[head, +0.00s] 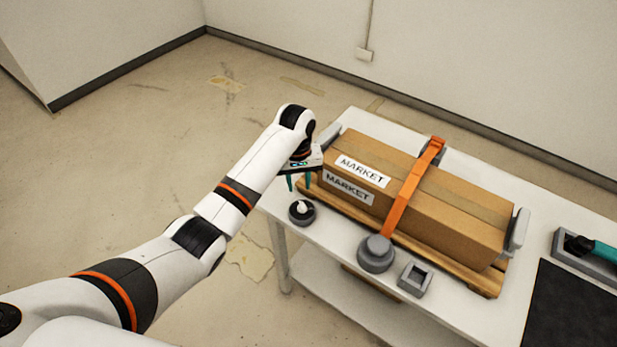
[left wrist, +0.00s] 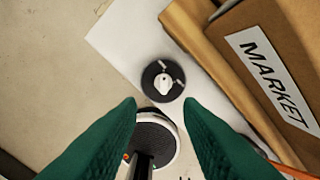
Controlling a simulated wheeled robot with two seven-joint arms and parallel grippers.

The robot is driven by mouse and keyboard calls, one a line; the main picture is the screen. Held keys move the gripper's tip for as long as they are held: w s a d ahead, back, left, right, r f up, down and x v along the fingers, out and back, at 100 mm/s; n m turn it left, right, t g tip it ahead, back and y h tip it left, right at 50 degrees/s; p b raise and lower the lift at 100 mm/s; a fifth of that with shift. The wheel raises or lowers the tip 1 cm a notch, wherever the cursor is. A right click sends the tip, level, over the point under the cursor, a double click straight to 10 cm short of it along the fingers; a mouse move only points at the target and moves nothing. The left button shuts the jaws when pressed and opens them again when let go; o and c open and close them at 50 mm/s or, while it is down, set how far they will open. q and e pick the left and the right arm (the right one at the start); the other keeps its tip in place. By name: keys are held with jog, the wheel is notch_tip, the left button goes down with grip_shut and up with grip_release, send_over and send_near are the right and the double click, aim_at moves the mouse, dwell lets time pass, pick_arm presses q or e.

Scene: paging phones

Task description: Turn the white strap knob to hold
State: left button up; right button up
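The white strap knob (head: 301,206) sits on a dark round base (head: 302,217) at the near left corner of the white table. In the left wrist view the white knob (left wrist: 163,84) shows from above on its dark disc, with small pale marks at the disc's upper and right edges. My left gripper (head: 300,184) is above the knob, pointing down, apart from it. Its two green fingers (left wrist: 162,103) are spread wide with nothing between them, and the knob lies beyond the fingertips. My right gripper is in neither view.
A brown MARKET box (head: 450,205) lies on a wooden pallet (head: 470,282), crossed by an orange strap (head: 408,185). A grey round unit (head: 376,254) and a grey square holder (head: 415,279) stand in front. A black mat (head: 570,310) and a teal-handled tool (head: 603,250) are at right.

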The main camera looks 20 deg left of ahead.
aim_at(302, 205)
pick_arm(q)
jog(key=f, duration=0.2)
jog(key=f+p, duration=0.1)
jog(key=f, duration=0.4)
jog(key=shift+w+d+f, duration=0.1)
jog(key=shift+w+d, duration=0.15)
jog(key=shift+f, duration=0.75)
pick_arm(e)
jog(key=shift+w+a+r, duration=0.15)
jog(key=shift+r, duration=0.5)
pick_arm(q)
jog(key=shift+c, duration=0.2)
jog(key=c, duration=0.6)
grip_shut()
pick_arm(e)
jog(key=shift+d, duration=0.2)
